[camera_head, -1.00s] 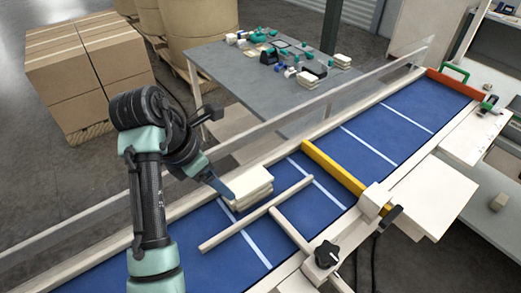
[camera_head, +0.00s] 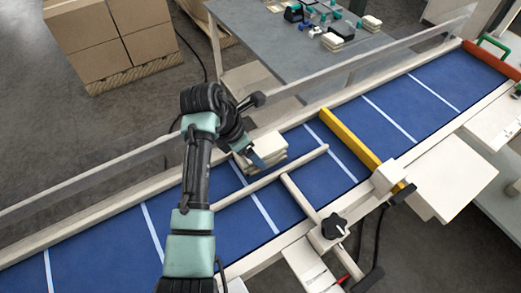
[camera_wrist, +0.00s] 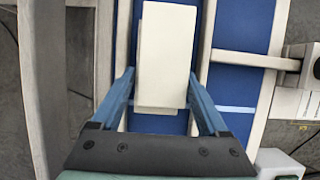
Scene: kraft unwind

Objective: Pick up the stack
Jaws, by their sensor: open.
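The stack (camera_head: 268,144) is a small pile of flat cream pieces lying on the blue conveyor belt, beside a pale wooden guide rail. My gripper (camera_head: 257,159) is at the stack's near side in the head view, with a blue finger in front of it. In the wrist view the stack (camera_wrist: 165,45) lies lengthwise, slightly misaligned at its near end. The open blue fingers of my gripper (camera_wrist: 160,78) point along its left and right sides, at its near part. I cannot tell whether they touch it or how low they are.
A yellow bar (camera_head: 345,140) crosses the blue belt (camera_head: 390,125) to the right of the stack. A wooden guide rail (camera_head: 270,178) runs along its near side and a clear side panel (camera_head: 120,170) along the far side. A grey table (camera_head: 270,40) with small items stands behind.

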